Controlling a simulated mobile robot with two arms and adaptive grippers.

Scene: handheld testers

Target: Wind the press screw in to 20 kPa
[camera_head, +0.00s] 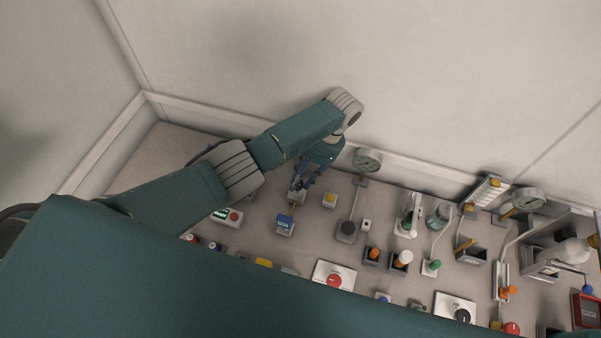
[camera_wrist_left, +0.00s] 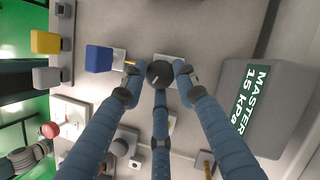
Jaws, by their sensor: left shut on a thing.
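In the left wrist view, a dark round knob with a pale mark, which looks like the press screw (camera_wrist_left: 160,74), sits between the fingers. My left gripper (camera_wrist_left: 157,78) is shut on it, with fingertips on both sides and a third finger below. A grey box with a green display (camera_wrist_left: 252,108) stands to the right and reads "MASTER 15 kPa". In the head view my left gripper (camera_head: 301,188) reaches down over a small grey fixture (camera_head: 296,198) near the back of the bench; the knob is hidden there. My right gripper is not in view.
A blue block (camera_wrist_left: 98,58) is left of the knob. In the head view, a yellow-topped block (camera_head: 329,201) and a gauge (camera_head: 367,161) stand right of the gripper. Several holders, tubes and a second gauge (camera_head: 528,199) crowd the bench's right side.

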